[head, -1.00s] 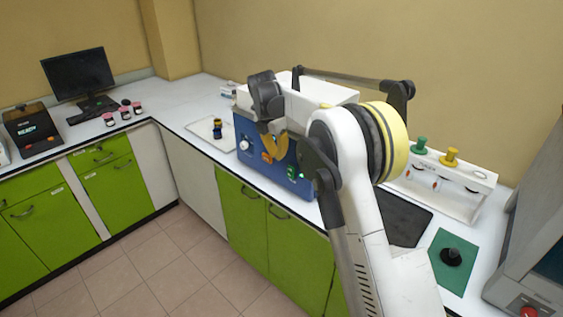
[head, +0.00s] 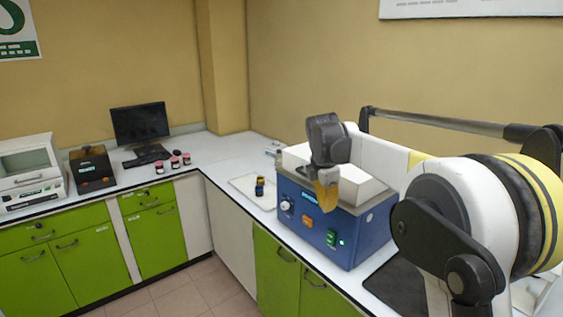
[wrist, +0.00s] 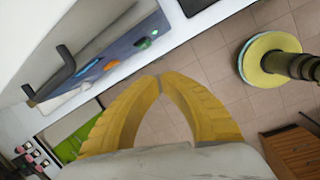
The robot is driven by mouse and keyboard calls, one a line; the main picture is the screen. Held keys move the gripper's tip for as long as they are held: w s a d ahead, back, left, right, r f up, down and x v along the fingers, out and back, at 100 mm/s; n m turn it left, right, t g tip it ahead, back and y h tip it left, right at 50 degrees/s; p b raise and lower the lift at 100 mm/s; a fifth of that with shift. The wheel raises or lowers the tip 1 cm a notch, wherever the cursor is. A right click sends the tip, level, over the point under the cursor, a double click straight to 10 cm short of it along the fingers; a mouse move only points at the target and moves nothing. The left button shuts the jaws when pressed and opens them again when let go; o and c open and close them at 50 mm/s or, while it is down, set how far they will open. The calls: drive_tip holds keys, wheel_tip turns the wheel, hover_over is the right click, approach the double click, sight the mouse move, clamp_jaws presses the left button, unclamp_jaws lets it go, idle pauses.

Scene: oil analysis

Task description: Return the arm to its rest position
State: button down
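My gripper (head: 327,198) has yellow fingers and shows in the head view in front of the blue instrument (head: 365,235). Its fingers point downward there. In the wrist view, the two curved fingers of my gripper (wrist: 160,77) meet at their tips, with nothing between them. My arm is folded, with its large white and yellow joint at the right of the head view. The blue instrument also shows in the wrist view (wrist: 130,48), to the upper left of the fingertips. I cannot tell the exact gap between gripper and instrument.
A white tray (head: 242,184) with a small dark blue and yellow bottle (head: 260,187) lies left of the instrument. Floor (wrist: 205,90) is open below the fingertips in the wrist view.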

drive_tip(key=s+d+r+m+t+y+b, duration=0.15)
drive_tip(key=s+m, duration=0.35)
drive_tip(key=s, duration=0.5)
drive_tip(key=s+d+m+t+h+b, duration=0.1)
drive_tip(key=s+m+b, duration=0.1)
drive_tip(key=s+m, duration=0.6)
drive_tip(key=s+f+m+t+b, duration=0.1)
drive_tip(key=s+f+m, duration=0.3)
drive_tip(key=s, duration=0.5)
drive_tip(key=s+f+m+t+y+b, duration=0.1)
drive_tip(key=s+f+m, duration=0.3)
drive_tip(key=s+f, duration=0.3)
drive_tip(key=shift+s, duration=1.25)
